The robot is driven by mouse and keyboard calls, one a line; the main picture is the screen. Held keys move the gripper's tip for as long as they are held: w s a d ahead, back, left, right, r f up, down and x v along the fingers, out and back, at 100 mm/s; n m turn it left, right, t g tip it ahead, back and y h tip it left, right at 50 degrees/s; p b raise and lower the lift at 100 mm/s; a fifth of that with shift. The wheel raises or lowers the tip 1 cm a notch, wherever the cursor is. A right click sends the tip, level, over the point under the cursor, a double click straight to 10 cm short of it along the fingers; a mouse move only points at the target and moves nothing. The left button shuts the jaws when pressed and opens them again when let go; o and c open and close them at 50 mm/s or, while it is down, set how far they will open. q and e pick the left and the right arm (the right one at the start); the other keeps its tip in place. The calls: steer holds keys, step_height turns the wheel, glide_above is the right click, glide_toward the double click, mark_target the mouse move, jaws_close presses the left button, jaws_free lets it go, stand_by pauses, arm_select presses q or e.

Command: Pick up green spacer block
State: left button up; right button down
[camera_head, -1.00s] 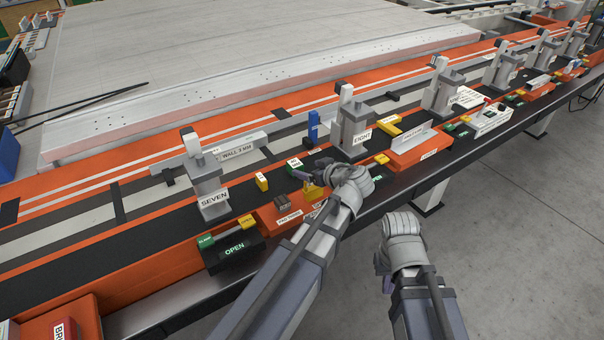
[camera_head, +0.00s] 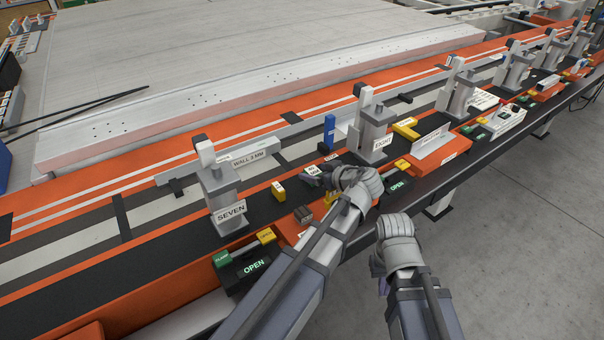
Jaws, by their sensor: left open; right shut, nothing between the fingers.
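The green spacer block (camera_head: 312,170), with a white label on top, lies on the dark rail between the posts marked SEVEN and EIGHT. My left gripper (camera_head: 316,181) is open, with its dark fingers right at the block's near side and partly covering it. I cannot tell whether the fingers touch the block or straddle it. My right gripper (camera_head: 383,284) is shut and empty, low over the floor in front of the bench.
A yellow block (camera_head: 278,192) stands left of the green one, and a blue upright block (camera_head: 329,132) stands behind it. Post SEVEN (camera_head: 220,190) and post EIGHT (camera_head: 372,132) flank the spot. A green-and-yellow OPEN clamp (camera_head: 250,266) sits at the front edge.

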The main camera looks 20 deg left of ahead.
arm_select(q)
steer(key=shift+w+a+f, duration=0.15)
steer(key=shift+w+a, duration=0.05)
steer(key=shift+s+d, duration=0.1)
steer(key=shift+d, duration=0.05)
steer(key=shift+c, duration=0.5)
jaws_close()
